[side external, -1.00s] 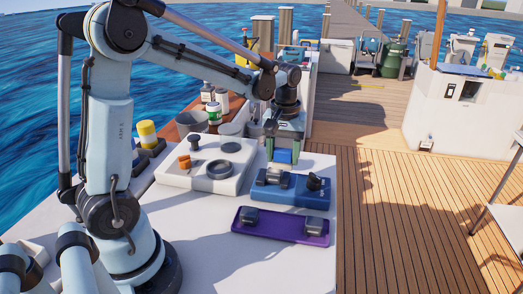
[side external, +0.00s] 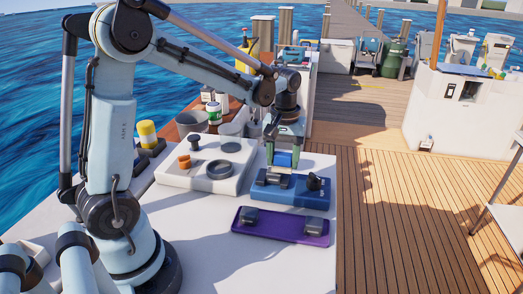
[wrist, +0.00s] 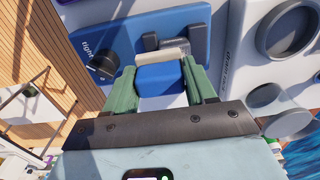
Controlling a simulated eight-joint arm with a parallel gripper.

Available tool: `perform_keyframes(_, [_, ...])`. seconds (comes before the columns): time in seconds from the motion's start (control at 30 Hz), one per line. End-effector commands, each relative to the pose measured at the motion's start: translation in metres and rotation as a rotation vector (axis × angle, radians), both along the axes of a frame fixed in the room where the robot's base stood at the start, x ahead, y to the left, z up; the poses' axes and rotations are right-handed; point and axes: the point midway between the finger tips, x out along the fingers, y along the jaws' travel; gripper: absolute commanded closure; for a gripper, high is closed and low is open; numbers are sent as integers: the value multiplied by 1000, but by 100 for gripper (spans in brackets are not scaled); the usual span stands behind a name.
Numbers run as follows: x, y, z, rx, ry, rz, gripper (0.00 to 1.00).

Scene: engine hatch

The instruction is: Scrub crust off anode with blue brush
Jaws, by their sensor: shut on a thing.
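My gripper (side external: 284,155) points down over the blue holder (side external: 300,197), its green fingers shut on the blue brush (wrist: 160,80). The brush's pale bristle strip (wrist: 163,53) faces the grey anode (wrist: 194,38), which sits in the blue holder. In the side view the anode (side external: 277,181) is just below the brush. In the wrist view the bristles overlap its near edge; I cannot tell whether they touch. Any crust on the anode is too small to make out.
A black knob (wrist: 103,65) marked "tight" is on the holder. A purple tray (side external: 280,229) with two dark grey blocks lies in front. A white tray (side external: 178,180) with round parts stands to the left. The white table is clear at the front.

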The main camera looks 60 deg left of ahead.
Motion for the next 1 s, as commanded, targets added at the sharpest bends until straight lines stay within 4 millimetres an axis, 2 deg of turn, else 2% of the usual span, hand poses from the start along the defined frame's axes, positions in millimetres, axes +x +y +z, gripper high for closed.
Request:
perform_keyframes(0.57, [-1, 1, -8, 0, 0, 1, 73])
perform_keyframes(1.0, [-23, 23, -6, 0, 0, 3, 73])
